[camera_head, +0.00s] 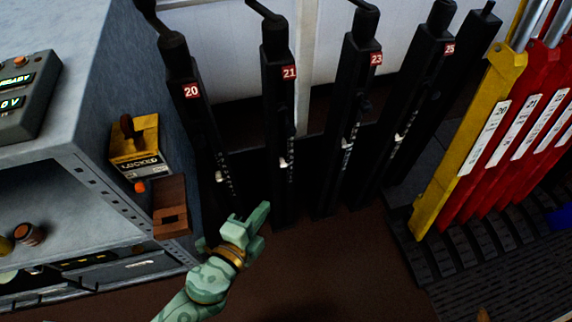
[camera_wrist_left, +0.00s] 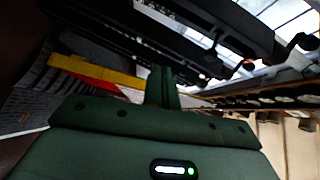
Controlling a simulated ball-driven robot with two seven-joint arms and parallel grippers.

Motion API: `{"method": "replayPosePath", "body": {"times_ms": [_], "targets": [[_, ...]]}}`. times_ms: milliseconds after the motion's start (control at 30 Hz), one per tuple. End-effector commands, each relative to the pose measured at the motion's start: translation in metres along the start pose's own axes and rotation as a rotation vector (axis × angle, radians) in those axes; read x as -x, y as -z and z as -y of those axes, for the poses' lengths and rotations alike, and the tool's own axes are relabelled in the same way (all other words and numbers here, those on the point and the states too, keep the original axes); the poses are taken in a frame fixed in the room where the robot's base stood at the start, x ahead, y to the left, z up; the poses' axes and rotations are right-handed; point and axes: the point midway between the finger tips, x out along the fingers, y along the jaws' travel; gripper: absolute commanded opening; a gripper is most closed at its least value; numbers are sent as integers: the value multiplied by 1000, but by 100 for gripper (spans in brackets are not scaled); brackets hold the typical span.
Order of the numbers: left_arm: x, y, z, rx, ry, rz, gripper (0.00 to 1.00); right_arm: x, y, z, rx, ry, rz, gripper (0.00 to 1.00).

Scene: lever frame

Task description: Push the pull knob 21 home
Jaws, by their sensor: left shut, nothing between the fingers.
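The black post 21 (camera_head: 278,110) stands second from the left in the head view and carries a red plate (camera_head: 289,73) reading 21. A small pale piece (camera_head: 283,163) shows low on its front; I cannot tell clearly which part is the pull knob or how far out it stands. My left gripper (camera_head: 262,212) is shut and empty, in front of the foot of the post and below the pale piece. I cannot tell whether it touches the post. In the left wrist view its shut fingers (camera_wrist_left: 161,84) point toward dark posts. My right gripper is not in view.
Similar black posts 20 (camera_head: 195,110), 23 (camera_head: 352,110) and 25 (camera_head: 415,100) stand beside it. A grey cabinet (camera_head: 95,90) with a yellow box (camera_head: 137,140) and brown block (camera_head: 171,190) is on the left. Yellow (camera_head: 465,130) and red levers are on the right. Brown floor lies in front.

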Motion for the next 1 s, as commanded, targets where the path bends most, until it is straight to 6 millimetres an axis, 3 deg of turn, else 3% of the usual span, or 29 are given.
{"method": "replayPosePath", "body": {"times_ms": [33,67,100,167,367,800,1000], "targets": [[2,15,35,-69,80,-31,0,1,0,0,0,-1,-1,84],[4,22,52,-105,119,-42,0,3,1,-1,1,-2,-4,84],[6,28,68,-142,158,-50,0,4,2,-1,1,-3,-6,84],[7,31,81,-183,192,-52,0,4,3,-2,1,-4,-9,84],[-6,32,88,-200,202,-49,0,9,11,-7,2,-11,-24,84],[-94,38,102,-198,198,-49,0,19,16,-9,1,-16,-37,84],[-113,18,108,-200,196,-49,0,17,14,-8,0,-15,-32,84]]}}
